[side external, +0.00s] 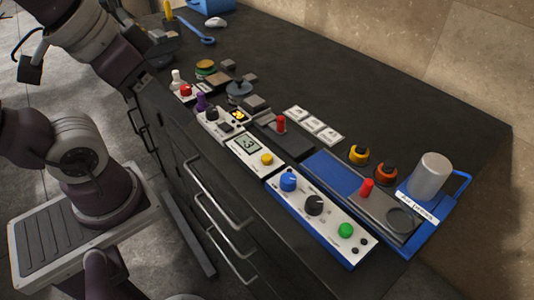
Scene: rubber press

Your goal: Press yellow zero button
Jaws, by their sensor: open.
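The yellow button (266,159) is a small round knob on the right end of a white scale unit (236,152). The unit's dark digits show on a small grey display (247,144) beside the button. My arm comes in from the upper left. Its end, with my gripper (144,83), is small and dark by the left edge of the bench, well up and left of the yellow button. The fingers are hard to make out, and I see nothing held. Nothing touches or hides the button.
A blue-sided control box (320,217) with blue, black and green knobs stands in front. A red-handled device (281,124) is behind the scale. A metal cylinder (430,175) stands on a blue base at right. The back of the dark bench (350,90) is clear.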

